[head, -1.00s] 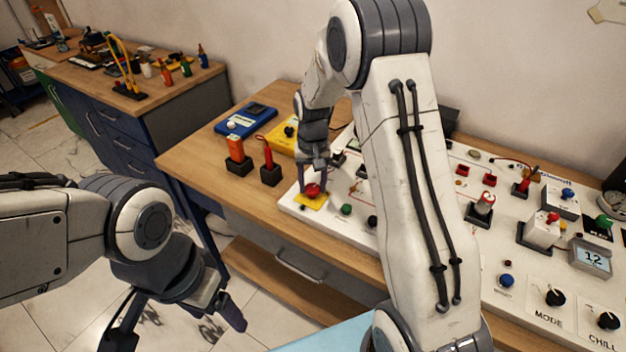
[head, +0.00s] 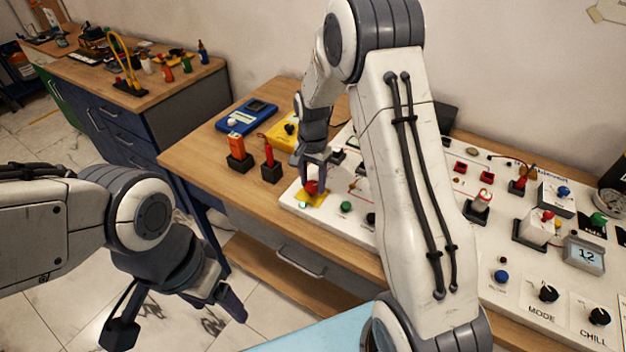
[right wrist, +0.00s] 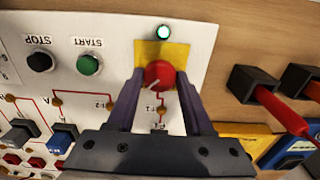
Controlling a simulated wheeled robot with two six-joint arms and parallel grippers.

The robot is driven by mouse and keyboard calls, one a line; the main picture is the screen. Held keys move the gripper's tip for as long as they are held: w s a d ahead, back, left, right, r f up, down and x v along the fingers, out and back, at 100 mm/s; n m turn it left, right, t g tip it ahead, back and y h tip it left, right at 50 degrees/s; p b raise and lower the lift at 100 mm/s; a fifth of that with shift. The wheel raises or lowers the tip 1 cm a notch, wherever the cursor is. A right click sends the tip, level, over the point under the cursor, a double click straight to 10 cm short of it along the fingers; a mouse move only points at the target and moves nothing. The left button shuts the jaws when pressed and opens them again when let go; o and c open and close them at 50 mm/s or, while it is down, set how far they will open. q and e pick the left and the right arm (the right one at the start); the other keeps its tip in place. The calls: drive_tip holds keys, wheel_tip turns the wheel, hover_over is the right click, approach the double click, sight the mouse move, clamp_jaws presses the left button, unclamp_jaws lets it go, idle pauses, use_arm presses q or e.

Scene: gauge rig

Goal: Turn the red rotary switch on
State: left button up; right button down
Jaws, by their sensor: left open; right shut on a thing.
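The red rotary switch (head: 312,187) sits on a yellow plate (head: 314,200) at the left front corner of the white panel. In the right wrist view the red knob (right wrist: 159,74) is between the two fingers of my right gripper (right wrist: 160,84), which is shut on it. The white mark on the knob runs at a slant. My left gripper (head: 180,318) is open and empty, over the floor left of the bench.
Green START (right wrist: 88,65) and black STOP (right wrist: 40,61) buttons sit near the switch. Black holders with an orange item (head: 236,147) and a red-handled probe (head: 269,157) stand left of the panel. My right arm covers part of the panel.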

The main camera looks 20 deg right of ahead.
sight(312, 185)
drive_tip(key=shift+w+r, duration=0.1)
idle(0.3)
drive_tip(key=shift+c, duration=1.4)
unclamp_jaws()
wheel_tip(312, 185, up, 10)
drive_tip(key=b, duration=0.1)
drive_tip(key=shift+r, duration=0.25)
drive_tip(key=s+a+r+n, duration=0.2)
drive_tip(key=s+a+n, duration=0.2)
drive_tip(key=s+a, duration=0.3)
drive_tip(key=s+a+n, duration=0.3)
drive_tip(key=s+n, duration=0.1)
drive_tip(key=s, duration=0.3)
drive_tip(key=s+a+n, duration=0.3)
drive_tip(key=s+n, duration=0.2)
drive_tip(key=s, duration=0.3)
drive_tip(key=s+a+n+y, duration=0.1)
drive_tip(key=s+a+n, duration=0.2)
drive_tip(key=s, duration=0.5)
drive_tip(key=shift+n, duration=0.9)
